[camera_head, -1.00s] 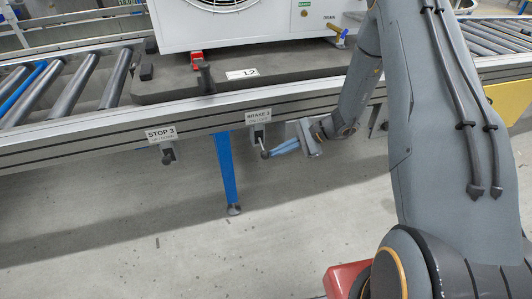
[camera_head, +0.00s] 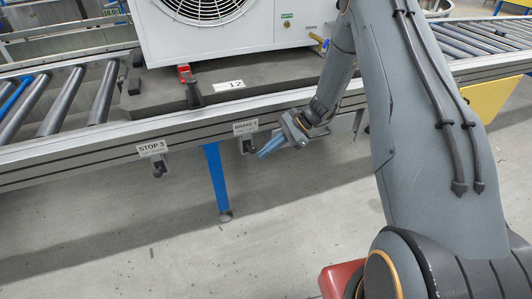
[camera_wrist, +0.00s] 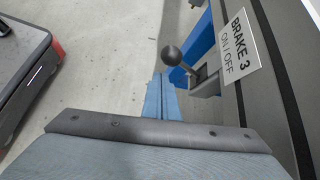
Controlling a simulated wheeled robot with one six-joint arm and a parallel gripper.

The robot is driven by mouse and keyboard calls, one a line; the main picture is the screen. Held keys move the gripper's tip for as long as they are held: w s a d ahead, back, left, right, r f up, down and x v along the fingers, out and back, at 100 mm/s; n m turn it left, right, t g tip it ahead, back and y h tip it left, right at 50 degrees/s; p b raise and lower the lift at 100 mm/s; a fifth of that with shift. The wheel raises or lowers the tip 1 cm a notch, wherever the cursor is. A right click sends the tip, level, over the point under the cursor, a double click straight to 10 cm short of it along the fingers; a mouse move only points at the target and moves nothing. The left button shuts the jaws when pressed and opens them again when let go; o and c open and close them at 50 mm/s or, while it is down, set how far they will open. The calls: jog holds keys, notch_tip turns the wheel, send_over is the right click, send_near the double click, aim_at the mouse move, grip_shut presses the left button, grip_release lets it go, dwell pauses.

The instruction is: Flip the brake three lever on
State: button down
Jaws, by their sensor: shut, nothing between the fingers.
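The brake three lever is a short rod with a dark ball knob (camera_wrist: 171,56), standing out from a grey bracket (camera_wrist: 206,82) under the label "BRAKE 3 ON / OFF" (camera_wrist: 238,44) in the wrist view. In the head view the lever (camera_head: 248,147) is small below its label (camera_head: 245,127), and its exact angle is hard to tell. My gripper (camera_head: 263,153) is shut and empty, just right of the lever in the head view. Its blue fingers (camera_wrist: 161,78) end close to the knob in the wrist view; I cannot tell whether they touch it.
A similar lever (camera_head: 158,168) hangs under the "STOP 3" label (camera_head: 152,147) to the left. The conveyor rail (camera_head: 90,158) runs above, with a white unit (camera_head: 215,30) on a dark pallet. A blue leg (camera_head: 217,180) stands behind. The floor in front is clear.

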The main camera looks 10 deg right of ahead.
jog(key=shift+d, duration=0.1)
dwell(0.3)
jog(key=w+d+r, duration=0.2)
jog(key=d+r, duration=0.2)
jog(key=d, duration=0.6)
jog(key=shift+w+d+r, duration=0.15)
jog(key=shift+w, duration=0.15)
